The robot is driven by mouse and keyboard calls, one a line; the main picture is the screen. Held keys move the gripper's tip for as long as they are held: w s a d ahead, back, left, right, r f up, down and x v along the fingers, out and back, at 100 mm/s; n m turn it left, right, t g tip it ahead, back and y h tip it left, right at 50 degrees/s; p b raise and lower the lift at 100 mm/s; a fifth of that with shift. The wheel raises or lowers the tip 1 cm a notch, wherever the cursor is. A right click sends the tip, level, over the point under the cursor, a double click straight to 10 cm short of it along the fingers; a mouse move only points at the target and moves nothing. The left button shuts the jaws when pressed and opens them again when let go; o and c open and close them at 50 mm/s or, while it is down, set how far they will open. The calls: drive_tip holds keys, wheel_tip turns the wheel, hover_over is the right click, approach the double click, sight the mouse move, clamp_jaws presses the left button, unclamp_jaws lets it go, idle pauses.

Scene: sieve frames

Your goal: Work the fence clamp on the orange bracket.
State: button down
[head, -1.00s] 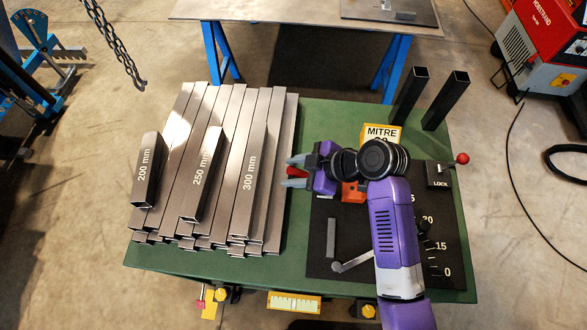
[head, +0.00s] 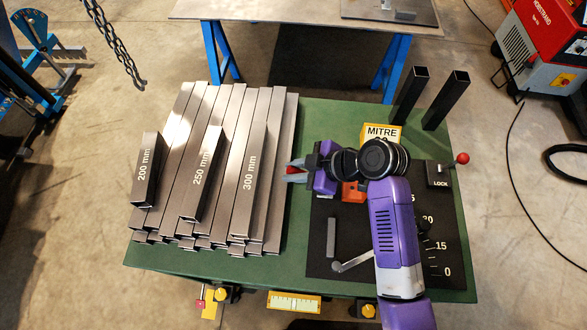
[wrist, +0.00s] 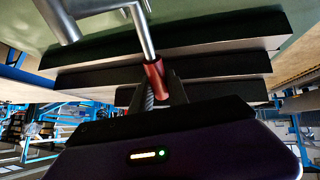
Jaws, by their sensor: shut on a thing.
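The orange bracket (head: 352,192) sits on the black plate, partly hidden under my wrist. A red grip (head: 292,170) shows between my fingertips, left of the bracket. In the wrist view the red grip (wrist: 155,80) is a sleeve on the end of a silver rod (wrist: 142,35), which I take to be the fence clamp's handle. My gripper (head: 292,171) points left and is shut on the red grip.
Stacked steel tubes (head: 215,165) lie just left of my gripper on the green table (head: 190,262). The black plate (head: 325,268) carries a grey lever (head: 352,264) and an angle scale. A yellow MITRE sign (head: 381,133), a LOCK box (head: 439,175) and two upright tubes stand behind and right.

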idle(0.8)
drive_tip(key=d+r+y+b, duration=0.1)
drive_tip(key=y+b, duration=0.1)
drive_tip(key=b, duration=0.1)
drive_tip(key=d+r+y+b, duration=0.1)
drive_tip(key=y+b, duration=0.1)
drive_tip(key=b, duration=0.1)
drive_tip(key=shift+d+m+t+b, duration=0.25)
drive_tip(key=shift+m+t+b, duration=0.05)
drive_tip(key=r+y+b, duration=0.1)
drive_tip(key=d+r+y+b, duration=0.1)
drive_tip(key=b, duration=0.1)
drive_tip(key=shift+s+d, duration=0.1)
drive_tip(key=shift+d, duration=0.1)
drive_tip(key=c, duration=1.3)
unclamp_jaws()
drive_tip(key=b+v, duration=0.1)
drive_tip(key=v, duration=0.7)
drive_tip(key=shift+b, duration=0.4)
